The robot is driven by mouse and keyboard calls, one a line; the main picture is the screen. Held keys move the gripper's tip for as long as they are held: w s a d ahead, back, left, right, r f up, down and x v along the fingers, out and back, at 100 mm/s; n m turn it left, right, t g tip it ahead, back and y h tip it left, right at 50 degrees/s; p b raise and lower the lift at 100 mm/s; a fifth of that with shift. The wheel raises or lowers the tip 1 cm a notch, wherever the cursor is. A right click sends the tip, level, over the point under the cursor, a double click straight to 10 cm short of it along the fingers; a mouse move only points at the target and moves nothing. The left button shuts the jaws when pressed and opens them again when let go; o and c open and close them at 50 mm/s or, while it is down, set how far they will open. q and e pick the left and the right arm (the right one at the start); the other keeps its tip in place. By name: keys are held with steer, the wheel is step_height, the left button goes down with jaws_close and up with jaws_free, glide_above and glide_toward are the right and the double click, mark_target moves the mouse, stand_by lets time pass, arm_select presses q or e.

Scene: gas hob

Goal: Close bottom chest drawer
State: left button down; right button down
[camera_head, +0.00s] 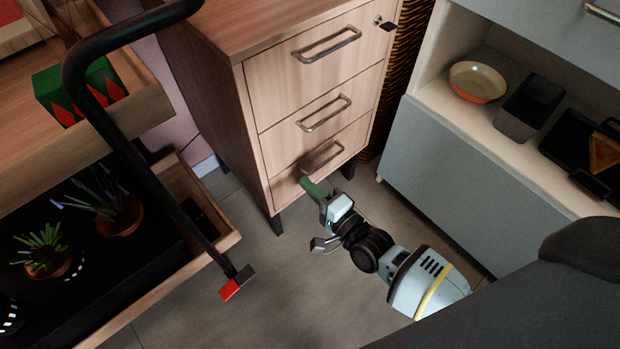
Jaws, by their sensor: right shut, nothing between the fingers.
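A light wood chest (205,85) with three drawers stands at the top centre. Its bottom drawer (345,140) has a metal bar handle (322,159) and looks flush or nearly flush with the drawers above; I cannot tell if a small gap is left. My right gripper (312,187), with green fingers, is shut and empty. Its tips are at the lower part of the bottom drawer's front, below the handle; I cannot tell if they touch. The gripper hides a little of the drawer's lower edge. My left gripper is not in view.
A grey cabinet (470,160) with an open shelf holding a bowl (477,82) and dark containers stands at the right. A wooden shelf unit with potted plants (118,215) and a black bar (150,175) is at the left. Floor (250,285) before the chest is clear.

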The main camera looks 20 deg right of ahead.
steer(key=p+v, duration=0.2)
steer(key=v, duration=0.8)
